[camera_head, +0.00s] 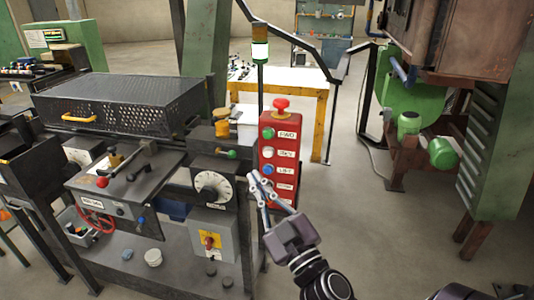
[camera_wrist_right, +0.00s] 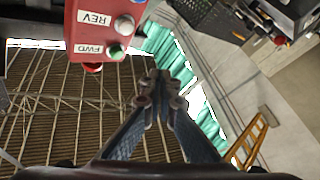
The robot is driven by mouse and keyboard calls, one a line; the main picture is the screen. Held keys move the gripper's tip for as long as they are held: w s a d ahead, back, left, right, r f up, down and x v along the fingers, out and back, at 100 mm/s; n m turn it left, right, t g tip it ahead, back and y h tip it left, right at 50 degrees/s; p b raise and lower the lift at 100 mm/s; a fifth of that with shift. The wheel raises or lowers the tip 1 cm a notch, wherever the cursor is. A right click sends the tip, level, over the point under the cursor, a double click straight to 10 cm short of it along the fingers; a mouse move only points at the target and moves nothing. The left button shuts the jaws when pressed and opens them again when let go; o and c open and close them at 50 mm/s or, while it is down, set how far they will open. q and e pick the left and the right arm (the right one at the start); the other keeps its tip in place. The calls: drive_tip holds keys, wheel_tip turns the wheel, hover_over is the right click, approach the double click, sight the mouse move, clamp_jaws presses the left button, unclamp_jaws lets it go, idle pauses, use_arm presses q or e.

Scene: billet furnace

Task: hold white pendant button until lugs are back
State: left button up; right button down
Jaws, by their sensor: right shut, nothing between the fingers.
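The red pendant box (camera_head: 292,150) stands upright in the head view, with a red mushroom button (camera_head: 281,104) on top. Down its face run a green button (camera_head: 268,133) labelled FWD, the white button (camera_head: 268,153) labelled REV and a blue button (camera_head: 268,169). My right gripper (camera_head: 256,180) is shut and empty, its tips by the pendant's lower left in the picture. In the right wrist view, the closed fingertips (camera_wrist_right: 160,88) show apart from the white button (camera_wrist_right: 124,25) and green button (camera_wrist_right: 117,52) in the picture. I cannot make out the lugs. My left gripper is not in view.
A dark machine bench with a dial (camera_head: 212,187) and a red-knobbed lever (camera_head: 102,182) stands left of the pendant. A signal lamp (camera_head: 260,51) rises behind it. A yellow-legged table (camera_head: 322,112) is at the back. Open floor lies right of my arm.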

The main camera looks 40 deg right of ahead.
sight(268, 153)
drive_tip(key=shift+w+d+p, duration=0.2)
drive_tip(key=shift+w+d, duration=0.95)
drive_tip(key=shift+d, duration=0.25)
drive_tip(key=shift+w+d+p, duration=0.15)
drive_tip(key=shift+w+d, duration=1)
drive_tip(key=shift+d, duration=0.2)
drive_tip(key=shift+w+d, duration=0.1)
drive_tip(key=shift+w+d, duration=0.15)
drive_tip(key=shift+d, duration=0.05)
drive_tip(key=shift+w+d, duration=0.35)
drive_tip(key=shift+d, duration=0.05)
idle(4.6)
